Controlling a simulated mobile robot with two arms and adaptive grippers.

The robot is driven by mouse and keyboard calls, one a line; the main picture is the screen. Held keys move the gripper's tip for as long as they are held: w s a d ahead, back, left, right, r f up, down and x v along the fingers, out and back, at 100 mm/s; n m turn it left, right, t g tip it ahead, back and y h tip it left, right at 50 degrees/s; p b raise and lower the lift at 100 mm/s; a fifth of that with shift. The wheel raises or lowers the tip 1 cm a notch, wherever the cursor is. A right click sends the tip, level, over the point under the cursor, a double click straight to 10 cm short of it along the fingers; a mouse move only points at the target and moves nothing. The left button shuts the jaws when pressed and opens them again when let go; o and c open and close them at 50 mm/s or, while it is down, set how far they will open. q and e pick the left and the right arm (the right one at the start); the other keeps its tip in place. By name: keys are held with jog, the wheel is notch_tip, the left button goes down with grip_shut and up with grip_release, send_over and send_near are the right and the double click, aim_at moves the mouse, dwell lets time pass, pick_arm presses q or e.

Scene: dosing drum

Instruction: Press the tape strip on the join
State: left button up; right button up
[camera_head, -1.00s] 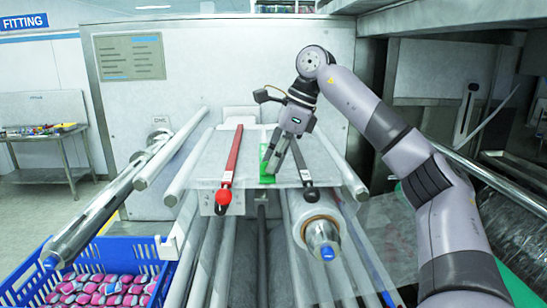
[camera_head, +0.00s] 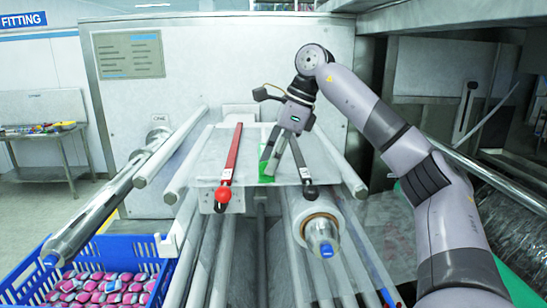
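The green tape strip (camera_head: 266,179) lies on the pale film over the splice table (camera_head: 200,171), between a red bar and a black bar. The join itself cannot be made out under the strip and fingers. My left gripper is not in view.
The red bar (camera_head: 232,160) with a red knob lies left of the strip, the black bar (camera_head: 302,168) right of it. Metal rollers (camera_head: 110,205) flank the table. A film roll (camera_head: 312,218) sits below right. A blue crate (camera_head: 120,247) of pink packs stands lower left.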

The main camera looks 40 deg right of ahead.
jog(key=v, duration=1.2)
